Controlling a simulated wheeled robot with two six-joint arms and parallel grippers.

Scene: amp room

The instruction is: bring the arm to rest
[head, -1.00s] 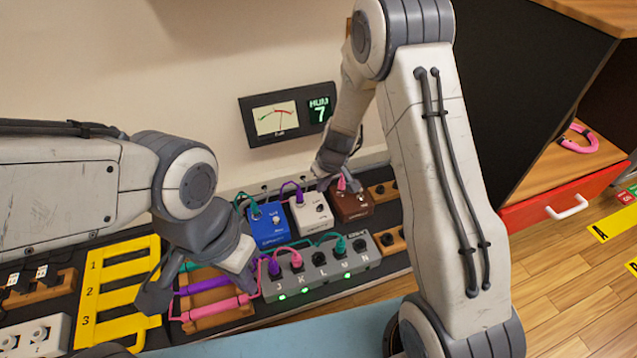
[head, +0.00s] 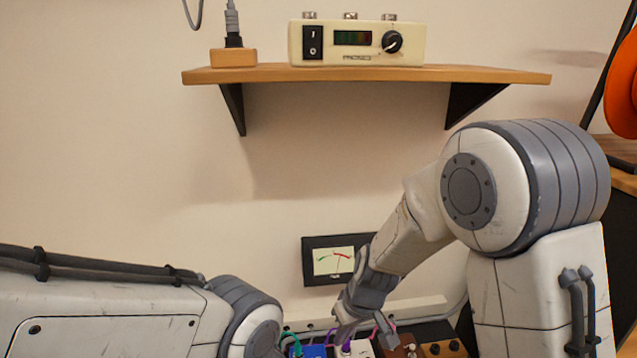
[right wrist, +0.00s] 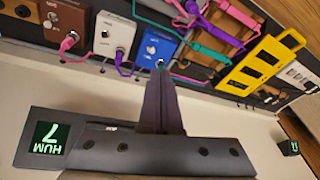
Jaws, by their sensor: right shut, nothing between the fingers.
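My right gripper (head: 362,322) is low at the bottom of the head view, in front of the wall and above the pedals. In the right wrist view its two fingers (right wrist: 162,100) are together with nothing between them. Their tips appear over the edge of the blue pedal (right wrist: 156,46); whether they touch it I cannot tell. My left arm comes in at the lower left of the head view, but its gripper is out of the frame.
A white pedal (right wrist: 113,36) and a brown pedal (right wrist: 64,22) with cables stand beside the blue one. A yellow numbered rack (right wrist: 262,62) is at the right. The wall meter (head: 330,260) is partly behind my right arm. A shelf (head: 480,73) holds a cream power unit (head: 350,55).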

